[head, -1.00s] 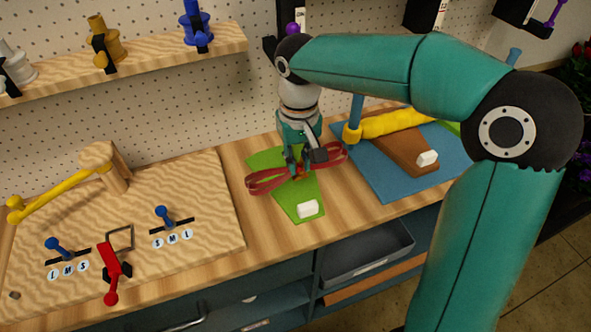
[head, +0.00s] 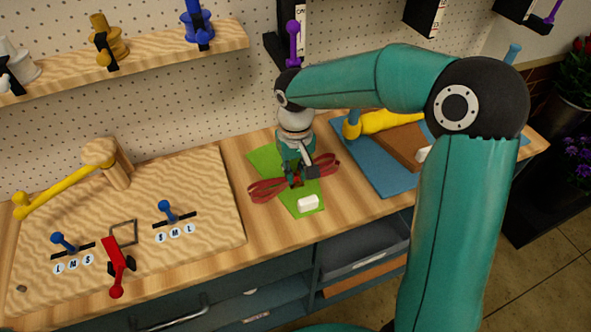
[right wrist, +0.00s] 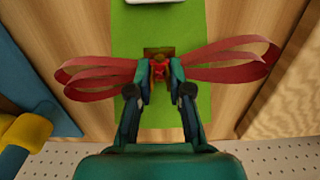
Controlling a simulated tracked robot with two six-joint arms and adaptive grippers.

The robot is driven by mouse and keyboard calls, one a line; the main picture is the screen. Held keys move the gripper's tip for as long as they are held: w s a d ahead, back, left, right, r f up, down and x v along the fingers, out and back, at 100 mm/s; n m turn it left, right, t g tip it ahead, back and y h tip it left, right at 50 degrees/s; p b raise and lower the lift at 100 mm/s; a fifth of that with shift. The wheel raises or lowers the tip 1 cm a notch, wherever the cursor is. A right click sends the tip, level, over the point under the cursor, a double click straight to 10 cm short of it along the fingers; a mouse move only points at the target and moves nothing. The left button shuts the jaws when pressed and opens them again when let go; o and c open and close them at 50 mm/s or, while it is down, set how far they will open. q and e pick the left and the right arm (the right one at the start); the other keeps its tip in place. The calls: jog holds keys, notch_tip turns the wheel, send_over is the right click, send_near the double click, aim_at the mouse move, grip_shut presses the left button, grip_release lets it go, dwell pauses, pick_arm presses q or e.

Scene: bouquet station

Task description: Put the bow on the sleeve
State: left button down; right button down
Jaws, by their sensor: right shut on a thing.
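A red bow (head: 265,191) with several ribbon loops to either side is over a flat green sleeve (head: 265,160) on the wooden bench. My right gripper (head: 296,178) is shut on the bow's red middle and points down. In the right wrist view the bow (right wrist: 232,62) spreads left and right of my right gripper (right wrist: 159,76), across the green sleeve (right wrist: 140,27). A small brown patch (right wrist: 152,51) shows by the bow's middle. I cannot tell if the bow touches the sleeve. My left gripper is not in view.
A white block (head: 308,203) sits at the sleeve's front end.

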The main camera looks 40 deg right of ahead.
aim_at(295, 171)
jog(key=shift+f, duration=0.2)
jog(key=c, duration=1.1)
grip_release()
notch_tip(295, 171, up, 7)
jog(key=shift+f, duration=0.1)
jog(key=shift+r, duration=0.55)
